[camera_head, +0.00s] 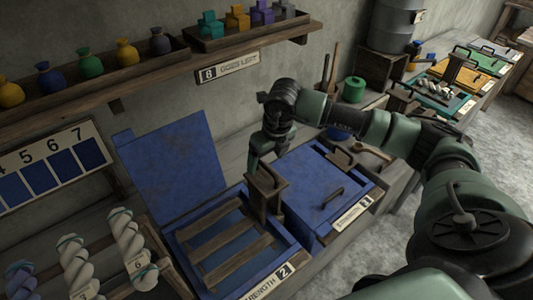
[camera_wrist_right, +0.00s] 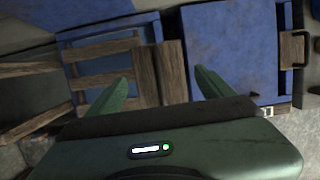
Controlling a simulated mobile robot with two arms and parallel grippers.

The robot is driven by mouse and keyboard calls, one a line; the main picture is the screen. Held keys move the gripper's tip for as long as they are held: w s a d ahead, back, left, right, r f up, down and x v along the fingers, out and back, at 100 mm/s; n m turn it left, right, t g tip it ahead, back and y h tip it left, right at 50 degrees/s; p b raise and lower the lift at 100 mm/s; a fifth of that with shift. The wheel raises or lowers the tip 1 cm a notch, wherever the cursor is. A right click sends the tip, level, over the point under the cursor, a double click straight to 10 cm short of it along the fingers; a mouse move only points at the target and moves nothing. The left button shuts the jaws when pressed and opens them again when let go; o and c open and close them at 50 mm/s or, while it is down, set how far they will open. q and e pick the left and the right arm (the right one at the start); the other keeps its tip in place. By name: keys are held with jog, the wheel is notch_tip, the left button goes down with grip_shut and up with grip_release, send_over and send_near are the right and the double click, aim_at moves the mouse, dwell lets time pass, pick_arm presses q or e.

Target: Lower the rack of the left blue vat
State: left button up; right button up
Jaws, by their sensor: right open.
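The left blue vat (camera_head: 190,228) stands open, its blue lid (camera_head: 172,165) raised behind it. Its rack (camera_head: 228,248) of wooden slats lies across the opening, and the slats also show in the wrist view (camera_wrist_right: 100,48). A wooden upright (camera_head: 267,188) stands at the rack's right side, by the neighbouring vat. My right gripper (camera_head: 264,160) is just above and beside the top of this upright. In the wrist view my open fingers (camera_wrist_right: 160,95) lie either side of the wooden piece; I cannot tell whether they touch it. My left gripper is not in view.
The right blue vat (camera_head: 315,180) has its lid shut, with a handle (camera_head: 333,198) on top, close beside my gripper. Hanging yarn skeins (camera_head: 130,245) stand left of the open vat. A shelf (camera_head: 240,43) with dye bags and blocks runs above on the wall.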

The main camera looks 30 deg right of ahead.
aim_at(267, 167)
jog(key=x, duration=0.1)
jog(key=b+x, duration=0.1)
jog(key=x, duration=0.1)
jog(key=shift+s, duration=0.4)
jog(key=shift+f, duration=0.2)
jog(key=shift+f+b, duration=0.3)
jog(key=shift+b, duration=0.25)
jog(key=shift+c, duration=0.3)
